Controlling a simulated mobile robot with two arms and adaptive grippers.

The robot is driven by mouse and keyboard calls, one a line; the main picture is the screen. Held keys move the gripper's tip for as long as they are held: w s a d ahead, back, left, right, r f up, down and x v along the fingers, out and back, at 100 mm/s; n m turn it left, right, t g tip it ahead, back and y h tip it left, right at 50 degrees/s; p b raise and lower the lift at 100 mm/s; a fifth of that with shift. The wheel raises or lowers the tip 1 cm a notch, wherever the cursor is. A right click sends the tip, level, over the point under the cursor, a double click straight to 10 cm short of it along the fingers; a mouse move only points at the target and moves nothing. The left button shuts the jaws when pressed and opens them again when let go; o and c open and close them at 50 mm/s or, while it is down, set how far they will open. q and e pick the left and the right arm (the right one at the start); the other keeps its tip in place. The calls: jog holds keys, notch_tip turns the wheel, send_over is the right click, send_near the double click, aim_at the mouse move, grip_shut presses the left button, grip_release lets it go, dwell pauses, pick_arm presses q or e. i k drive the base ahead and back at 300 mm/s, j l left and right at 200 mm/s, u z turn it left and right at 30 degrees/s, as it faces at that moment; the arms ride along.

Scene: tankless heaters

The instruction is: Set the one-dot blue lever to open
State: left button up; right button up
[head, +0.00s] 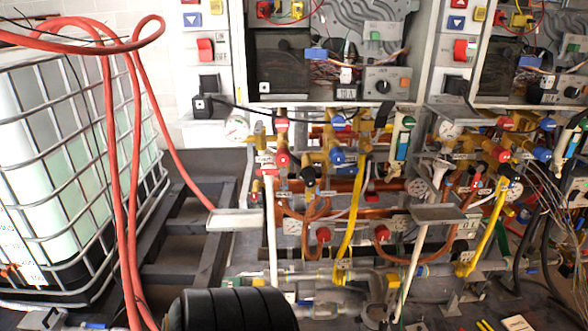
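Several blue valve parts show among the brass fittings below the heaters. One blue handle (337,157) is near the middle, another blue knob (338,122) is above it, and a blue knob (542,154) is at the right. Small blue pieces also show low on the pipes (306,301) and at the floor's lower left (95,325). The dot marks are too small to read, so I cannot tell which is the one-dot lever or how it is set. Neither gripper shows in the head view.
A caged white tank (82,150) stands at the left with red hoses (122,190) looping beside it. Two open heater cabinets (330,60) hang above crowded pipes, gauges (236,128) and red knobs. A black ribbed cylinder (230,310) fills the bottom centre-left.

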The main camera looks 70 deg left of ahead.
aim_at(347, 171)
jog(key=u, duration=1.9)
